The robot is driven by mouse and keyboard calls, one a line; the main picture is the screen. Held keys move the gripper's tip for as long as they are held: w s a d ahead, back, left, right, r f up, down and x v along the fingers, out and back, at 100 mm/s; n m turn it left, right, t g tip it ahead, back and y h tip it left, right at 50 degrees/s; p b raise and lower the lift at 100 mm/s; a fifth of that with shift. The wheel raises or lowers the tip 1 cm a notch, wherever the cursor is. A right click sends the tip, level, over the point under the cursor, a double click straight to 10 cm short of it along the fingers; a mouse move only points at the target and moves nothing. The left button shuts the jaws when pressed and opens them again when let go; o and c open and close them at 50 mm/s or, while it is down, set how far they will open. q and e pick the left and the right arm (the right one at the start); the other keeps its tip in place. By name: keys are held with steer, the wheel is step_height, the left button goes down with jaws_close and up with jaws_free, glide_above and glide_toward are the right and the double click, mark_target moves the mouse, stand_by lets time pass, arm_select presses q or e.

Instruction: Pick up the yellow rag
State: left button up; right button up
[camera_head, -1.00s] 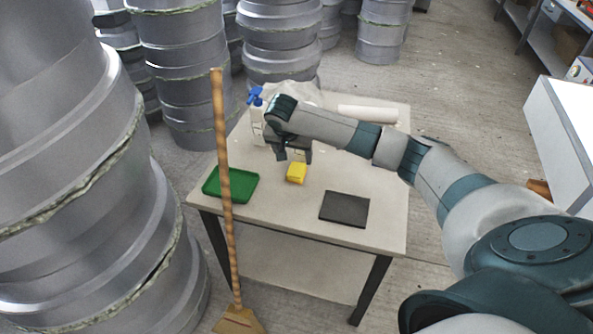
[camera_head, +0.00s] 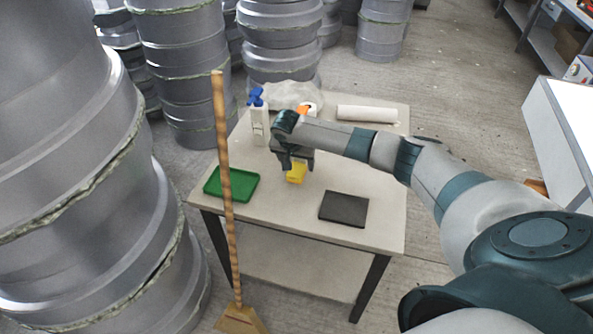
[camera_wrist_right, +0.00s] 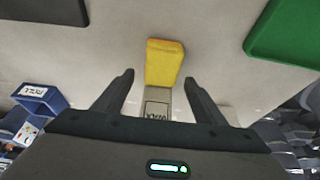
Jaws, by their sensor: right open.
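The yellow rag (camera_head: 296,174) is a small folded block lying on the table between the green tray and the dark mat. My right gripper (camera_head: 296,166) is over it, its fingers pointing down and partly hiding the rag's top. In the right wrist view the rag (camera_wrist_right: 164,62) lies just beyond the open fingertips, centred on the gap between them (camera_wrist_right: 158,78). The gripper is open and holds nothing; I cannot tell how high it is above the rag. My left gripper is not in view.
A green tray (camera_head: 232,184) lies left of the rag, a dark mat (camera_head: 344,209) to the right. A spray bottle (camera_head: 259,125), a white roll (camera_head: 367,114) and a grey cloth heap (camera_head: 290,95) stand behind. A broom (camera_head: 226,170) leans at the table's front left.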

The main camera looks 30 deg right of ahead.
steer(key=shift+x, duration=0.85)
steer(key=c, duration=1.1)
